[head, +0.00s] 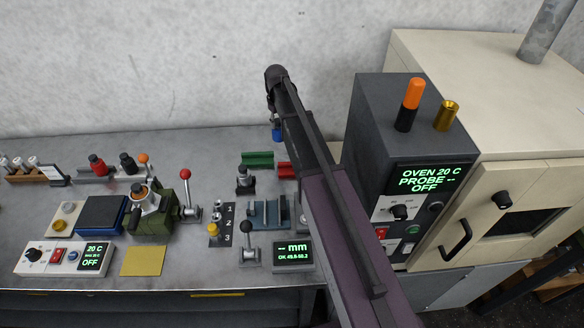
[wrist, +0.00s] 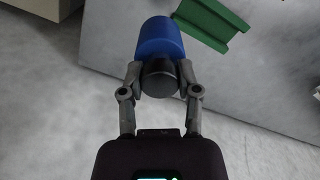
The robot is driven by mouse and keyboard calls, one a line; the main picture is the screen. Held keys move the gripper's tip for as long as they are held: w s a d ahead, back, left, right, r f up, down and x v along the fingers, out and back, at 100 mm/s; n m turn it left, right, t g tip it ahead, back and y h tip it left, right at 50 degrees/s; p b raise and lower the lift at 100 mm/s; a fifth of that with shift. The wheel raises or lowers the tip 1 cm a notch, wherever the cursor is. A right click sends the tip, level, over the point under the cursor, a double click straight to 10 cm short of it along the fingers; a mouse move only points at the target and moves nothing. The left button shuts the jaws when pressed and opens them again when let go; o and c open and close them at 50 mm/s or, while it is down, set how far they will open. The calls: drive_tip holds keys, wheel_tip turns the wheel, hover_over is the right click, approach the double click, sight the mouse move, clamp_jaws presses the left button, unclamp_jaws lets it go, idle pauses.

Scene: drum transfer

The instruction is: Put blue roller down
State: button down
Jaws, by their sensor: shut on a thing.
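The blue roller (wrist: 160,40) is held between the fingers of my gripper (wrist: 158,72) in the wrist view. The fingers close around its dark end, and its blue body points away from the gripper. In the head view a small part of the blue roller (head: 277,135) shows below the end of my arm, near the back of the bench. My gripper (head: 275,118) is mostly hidden there by my arm. A green V-shaped holder (head: 257,159) lies on the bench to the left of my arm. It also shows at the upper right of the wrist view (wrist: 212,20), apart from the roller.
A red holder (head: 286,170) is partly hidden behind my arm. A black-topped post (head: 244,180) and a blue-grey cradle (head: 268,213) stand in front of the green holder. The oven control box (head: 385,120) rises to the right. The bench behind the green holder is clear.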

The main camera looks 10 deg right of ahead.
drive_tip(key=shift+w+a, duration=0.1)
idle(0.3)
drive_tip(key=s+r+m+p, duration=0.2)
drive_tip(key=s+r+m, duration=0.1)
drive_tip(key=s, duration=0.6)
drive_tip(key=shift+p, duration=0.4)
drive_tip(key=shift+f, duration=0.2)
wheel_tip(320, 180, down, 6)
drive_tip(key=b, duration=0.6)
drive_tip(key=shift+f+b, duration=1.9)
drive_tip(key=shift+b, duration=0.1)
drive_tip(key=shift+f, duration=0.1)
